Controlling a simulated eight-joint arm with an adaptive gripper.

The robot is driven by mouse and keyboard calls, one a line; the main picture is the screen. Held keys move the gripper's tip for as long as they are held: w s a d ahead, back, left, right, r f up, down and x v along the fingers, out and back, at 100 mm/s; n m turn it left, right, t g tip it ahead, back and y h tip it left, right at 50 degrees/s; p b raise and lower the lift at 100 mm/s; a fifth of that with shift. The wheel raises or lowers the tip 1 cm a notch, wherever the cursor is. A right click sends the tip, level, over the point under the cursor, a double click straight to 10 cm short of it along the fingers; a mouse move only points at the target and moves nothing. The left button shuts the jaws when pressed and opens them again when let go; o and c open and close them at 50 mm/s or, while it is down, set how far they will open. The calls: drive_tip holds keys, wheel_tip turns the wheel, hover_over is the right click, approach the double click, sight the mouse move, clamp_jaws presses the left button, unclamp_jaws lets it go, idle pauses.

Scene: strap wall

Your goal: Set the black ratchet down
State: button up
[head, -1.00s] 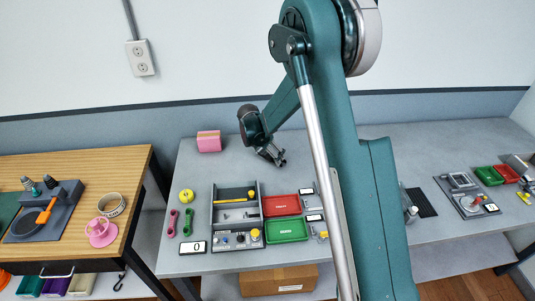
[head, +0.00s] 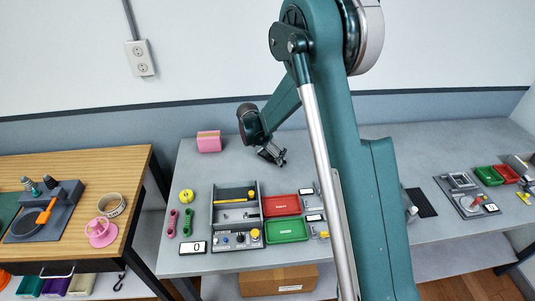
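My gripper (head: 272,155) is above the back middle of the grey table (head: 220,170), right of a pink block (head: 210,142) and behind the red bin (head: 281,206). It is small and dark in the head view. I cannot tell whether its fingers are open or shut, or whether they hold anything. I cannot make out the black ratchet; my arm hides part of the table to the right of the gripper.
A grey organizer (head: 213,215) with a yellow-handled tool stands left of the red bin and a green bin (head: 287,230). The table around the pink block is clear.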

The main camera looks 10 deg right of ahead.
drive_tip(key=v, duration=1.1)
drive_tip(key=shift+r, duration=0.1)
idle(0.5)
drive_tip(key=shift+r, duration=0.1)
drive_tip(key=s+d+r+m+t+y, duration=0.1)
drive_tip(key=s+d+r+m, duration=0.45)
drive_tip(key=s+r, duration=0.4)
drive_tip(key=s+d+r+m+t+y, duration=0.1)
drive_tip(key=s+d+r+m, duration=0.3)
drive_tip(key=s+r+m, duration=0.45)
drive_tip(key=s+d+m+t, duration=0.1)
drive_tip(key=s+m, duration=0.5)
drive_tip(key=s, duration=0.7)
drive_tip(key=s+d+r+m+t+y, duration=0.1)
drive_tip(key=s+d+m, duration=0.2)
drive_tip(key=s+m, duration=0.4)
drive_tip(key=shift+s+d, duration=0.4)
drive_tip(key=shift+s, duration=3.25)
